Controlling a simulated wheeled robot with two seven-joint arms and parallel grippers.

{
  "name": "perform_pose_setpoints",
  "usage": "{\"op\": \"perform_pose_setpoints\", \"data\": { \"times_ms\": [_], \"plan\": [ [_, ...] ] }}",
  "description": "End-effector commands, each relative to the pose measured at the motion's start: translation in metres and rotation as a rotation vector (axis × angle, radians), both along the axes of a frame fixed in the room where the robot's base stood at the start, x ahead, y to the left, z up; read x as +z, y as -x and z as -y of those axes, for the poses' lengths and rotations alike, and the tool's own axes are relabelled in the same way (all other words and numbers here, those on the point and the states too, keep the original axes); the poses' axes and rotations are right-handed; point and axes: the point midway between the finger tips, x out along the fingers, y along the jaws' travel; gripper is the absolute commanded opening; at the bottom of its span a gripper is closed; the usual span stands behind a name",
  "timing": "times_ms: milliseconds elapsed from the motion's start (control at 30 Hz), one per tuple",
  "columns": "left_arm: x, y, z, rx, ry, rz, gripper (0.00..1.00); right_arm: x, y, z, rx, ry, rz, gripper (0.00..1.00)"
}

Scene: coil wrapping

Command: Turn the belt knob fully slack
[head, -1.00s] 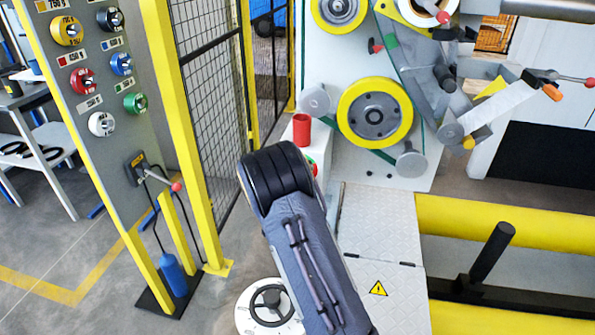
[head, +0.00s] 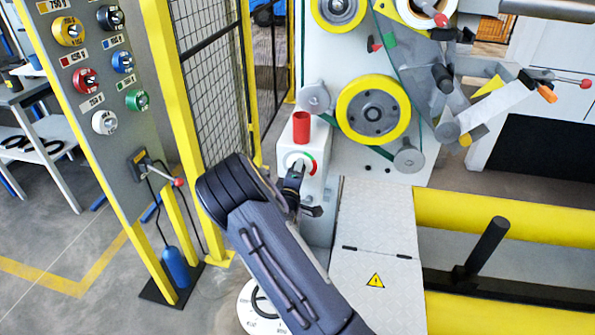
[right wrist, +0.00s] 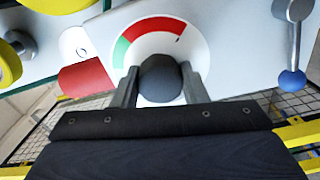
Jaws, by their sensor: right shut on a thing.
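The belt knob (right wrist: 161,80) is a dark grey round knob in front of a white dial with a green and red band (right wrist: 150,30). Green is at the band's left and red runs to the right, with a small dark mark near its right end. In the head view the dial (head: 289,159) is on a white box, and my right gripper hides much of the knob. My right gripper (head: 296,174) reaches the dial from below. In the right wrist view its two fingers (right wrist: 160,88) are shut on the knob's sides. My left gripper is not in view.
A red cylinder (head: 301,128) stands on the box just above the dial. A yellow-rimmed wheel (head: 374,110) and grey rollers are at the right. A yellow fence post (head: 187,130) stands left of my arm. A lever with a blue ball (right wrist: 292,82) is right of the dial.

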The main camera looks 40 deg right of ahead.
Motion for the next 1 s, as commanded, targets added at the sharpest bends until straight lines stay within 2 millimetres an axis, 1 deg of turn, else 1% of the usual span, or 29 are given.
{"op": "perform_pose_setpoints", "data": {
  "times_ms": [467,500,633,900,1000],
  "plan": [
    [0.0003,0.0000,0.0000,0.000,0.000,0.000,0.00,-0.0017,0.0009,0.0001,-0.001,0.007,-0.016,0.17],
    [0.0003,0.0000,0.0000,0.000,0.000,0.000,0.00,-0.0017,0.0009,0.0001,-0.001,0.007,-0.015,0.43],
    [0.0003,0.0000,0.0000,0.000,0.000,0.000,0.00,-0.0012,0.0006,0.0001,-0.001,0.007,-0.014,0.60],
    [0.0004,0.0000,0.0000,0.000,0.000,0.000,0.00,-0.0005,0.0005,-0.0004,0.000,0.007,-0.011,0.61],
    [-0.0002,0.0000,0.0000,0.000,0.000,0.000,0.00,-0.0007,0.0033,-0.0054,0.001,0.007,-0.011,0.61]
  ]
}}
